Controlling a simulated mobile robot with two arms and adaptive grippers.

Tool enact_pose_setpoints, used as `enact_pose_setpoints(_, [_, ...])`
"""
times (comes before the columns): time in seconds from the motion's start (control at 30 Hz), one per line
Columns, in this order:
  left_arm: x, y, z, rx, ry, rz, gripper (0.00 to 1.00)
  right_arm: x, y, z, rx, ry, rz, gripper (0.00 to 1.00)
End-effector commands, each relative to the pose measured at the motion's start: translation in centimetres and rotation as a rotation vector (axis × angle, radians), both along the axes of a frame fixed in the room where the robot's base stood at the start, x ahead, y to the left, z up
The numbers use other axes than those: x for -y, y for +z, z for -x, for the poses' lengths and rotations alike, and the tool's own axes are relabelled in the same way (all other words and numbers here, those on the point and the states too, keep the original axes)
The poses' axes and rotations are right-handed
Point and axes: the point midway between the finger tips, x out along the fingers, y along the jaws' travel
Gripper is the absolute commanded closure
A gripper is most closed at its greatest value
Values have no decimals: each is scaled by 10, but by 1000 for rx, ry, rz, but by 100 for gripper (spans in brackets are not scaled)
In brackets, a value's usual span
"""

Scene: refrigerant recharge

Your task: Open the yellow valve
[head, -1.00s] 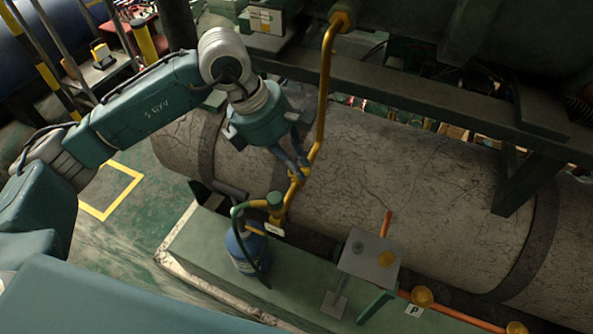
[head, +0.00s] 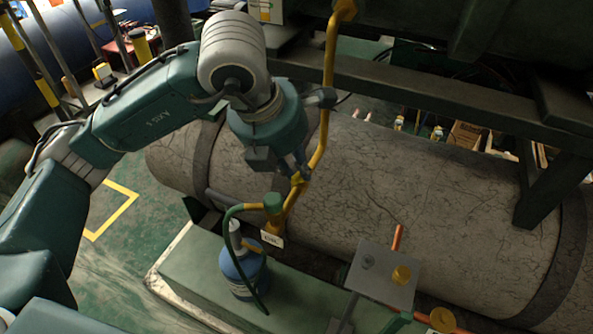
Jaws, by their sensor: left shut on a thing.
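A yellow pipe (head: 326,120) runs down in front of the big cracked grey cylinder to the yellow valve (head: 297,187). My left gripper (head: 302,174) reaches down from above and is shut on the yellow valve, its fingers partly hiding the handle. My right gripper is not in view.
The cracked grey cylinder (head: 420,190) fills the space behind the valve. A dark beam (head: 430,98) crosses above. Green floor lies open at left.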

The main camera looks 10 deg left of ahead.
Motion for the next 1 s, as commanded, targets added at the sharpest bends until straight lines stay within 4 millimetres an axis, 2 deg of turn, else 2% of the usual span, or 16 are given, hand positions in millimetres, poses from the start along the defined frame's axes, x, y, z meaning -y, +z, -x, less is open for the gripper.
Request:
enact_pose_setpoints(0.63, [0, 4, -2, 8, 51, 4, 100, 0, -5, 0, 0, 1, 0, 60])
enact_pose_setpoints(0.67, [0, 4, -2, 8, 51, 4, 79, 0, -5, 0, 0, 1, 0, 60])
enact_pose_setpoints(0.73, [0, 3, -2, 7, 51, 3, 66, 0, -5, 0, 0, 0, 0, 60])
enact_pose_setpoints(1.0, [0, 2, -1, 3, 49, 1, 66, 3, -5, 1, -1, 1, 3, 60])
